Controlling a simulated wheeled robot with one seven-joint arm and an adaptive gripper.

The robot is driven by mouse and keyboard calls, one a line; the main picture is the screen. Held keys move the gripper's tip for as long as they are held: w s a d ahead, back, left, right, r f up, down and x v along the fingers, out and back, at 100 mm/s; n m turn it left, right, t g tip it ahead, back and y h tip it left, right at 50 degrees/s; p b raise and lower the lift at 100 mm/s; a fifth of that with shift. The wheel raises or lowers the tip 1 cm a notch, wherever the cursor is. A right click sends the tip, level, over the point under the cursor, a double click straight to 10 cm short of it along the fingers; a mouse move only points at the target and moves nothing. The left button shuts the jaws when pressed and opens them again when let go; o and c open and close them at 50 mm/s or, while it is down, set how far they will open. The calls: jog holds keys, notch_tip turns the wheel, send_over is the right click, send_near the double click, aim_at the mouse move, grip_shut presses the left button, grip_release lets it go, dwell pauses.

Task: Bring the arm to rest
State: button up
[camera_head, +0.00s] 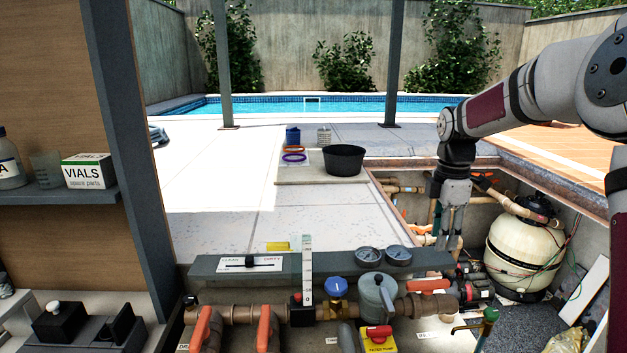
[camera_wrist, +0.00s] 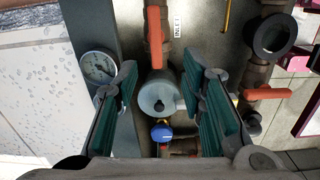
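My gripper (camera_head: 447,243) hangs from my arm at the right of the head view, pointing down over the equipment pit, just behind the pipe row. In the wrist view my gripper (camera_wrist: 160,65) has its two teal-padded fingers spread wide, with nothing held between them. The grey round valve body (camera_wrist: 158,95) shows in the gap between the fingers, farther off and apart from them. The same grey valve (camera_head: 377,296) stands on the pipe row in the head view.
Orange-handled valves (camera_head: 265,328), a blue cap (camera_head: 336,288) and two gauges (camera_head: 398,255) crowd the pipe row. A cream filter tank (camera_head: 522,255) stands in the pit at right. A black bucket (camera_head: 344,160) sits on the deck. The paving at left is mostly clear.

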jog(key=s+a+r+m+t+h, duration=0.1)
jog(key=s+a+r+m, duration=0.35)
jog(key=s, duration=0.25)
jog(key=s+a+r+m+t, duration=0.1)
jog(key=s+a+r+m, duration=0.25)
jog(key=s+r, duration=0.35)
jog(key=s+a+f+m+t, duration=0.1)
jog(key=s+m, duration=0.3)
jog(key=s, duration=0.4)
jog(key=s+a+f+m+t+y, duration=0.1)
jog(key=s+a+f+m+t, duration=0.1)
jog(key=s+m, duration=0.3)
jog(key=shift+s+a+f, duration=0.15)
jog(key=shift+s+a, duration=0.7)
jog(key=shift+s, duration=1.35)
